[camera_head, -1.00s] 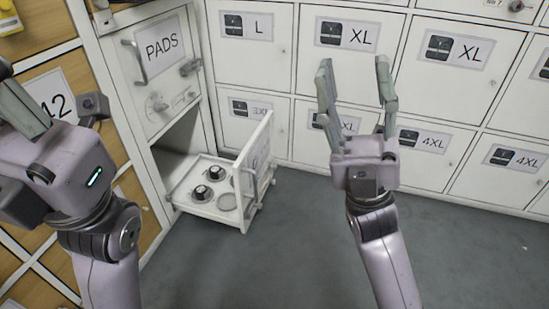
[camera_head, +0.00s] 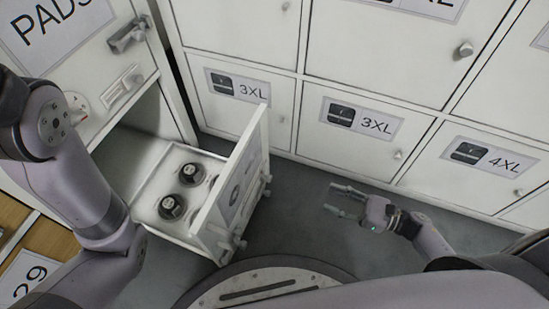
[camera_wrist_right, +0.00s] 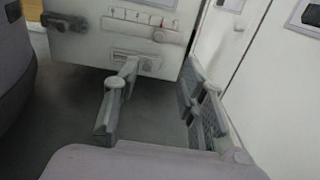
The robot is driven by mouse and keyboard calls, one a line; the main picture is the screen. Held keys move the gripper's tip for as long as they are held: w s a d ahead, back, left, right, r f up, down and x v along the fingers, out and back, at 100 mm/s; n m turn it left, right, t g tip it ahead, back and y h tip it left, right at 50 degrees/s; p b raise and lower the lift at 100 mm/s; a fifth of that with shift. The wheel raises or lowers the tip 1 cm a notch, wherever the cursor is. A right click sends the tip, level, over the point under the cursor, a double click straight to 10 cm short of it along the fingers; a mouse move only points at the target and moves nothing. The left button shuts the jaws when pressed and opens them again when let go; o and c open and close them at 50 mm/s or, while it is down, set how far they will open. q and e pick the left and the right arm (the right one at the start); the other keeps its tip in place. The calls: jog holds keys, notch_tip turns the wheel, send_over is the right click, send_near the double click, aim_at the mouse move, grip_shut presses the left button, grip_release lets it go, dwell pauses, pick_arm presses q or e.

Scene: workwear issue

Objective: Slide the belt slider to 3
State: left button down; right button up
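In the right wrist view, a pale panel carries a numbered strip (camera_wrist_right: 143,17) with small red marks. A slider rail (camera_wrist_right: 125,27) runs beneath it, with a round knob (camera_wrist_right: 160,36) near its right end; this looks like the belt slider, but the numbers are too small to read. My right gripper (camera_head: 332,198) is open and empty, low in front of the lockers, fingers pointing left toward the open drawer's front. It also shows in the wrist view (camera_wrist_right: 160,72), fingers apart, short of the panel and below the knob. My left gripper is out of view.
An open drawer (camera_head: 212,228) holding two black-topped round items (camera_head: 191,174) juts out beneath the PADS door (camera_head: 75,35). Grey floor (camera_head: 300,212) is free between drawer and right gripper.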

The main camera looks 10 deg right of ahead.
jog(key=b, duration=0.5)
send_near(266, 177)
jog(key=x, duration=0.7)
jog(key=shift+f, duration=0.2)
jog(key=shift+d, duration=0.15)
jog(key=shift+c, duration=0.6)
grip_shut()
